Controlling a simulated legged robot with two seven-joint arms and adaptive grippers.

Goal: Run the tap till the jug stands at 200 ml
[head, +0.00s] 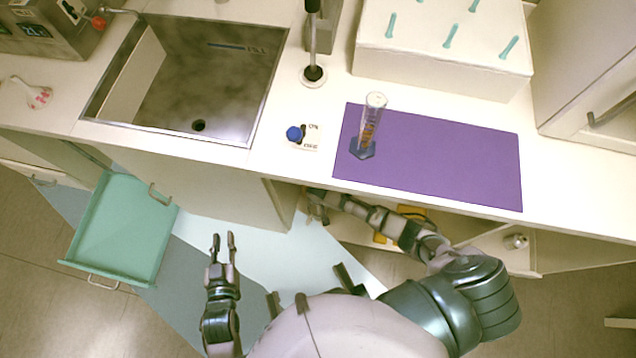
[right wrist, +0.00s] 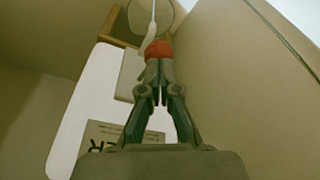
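A clear graduated cylinder (head: 372,122) with a blue foot stands upright on the purple mat (head: 450,165); its level is too small to read. I see no other jug. A slim tap-like post (head: 313,50) stands at the back, right of the sink. My left gripper (head: 224,240) is open and empty, below the counter front. My right gripper (head: 318,205) reaches to the opening under the counter. In the right wrist view its fingers (right wrist: 158,75) are close together at a red part (right wrist: 158,49) with a pale stem; whether they grip it is unclear.
The metal sink (head: 199,90) looks empty. A blue knob (head: 294,133) sits on a white plate beside it. A white box (head: 445,55) with teal pegs stands behind the mat. A labelled white panel (right wrist: 85,110) is beside my right gripper.

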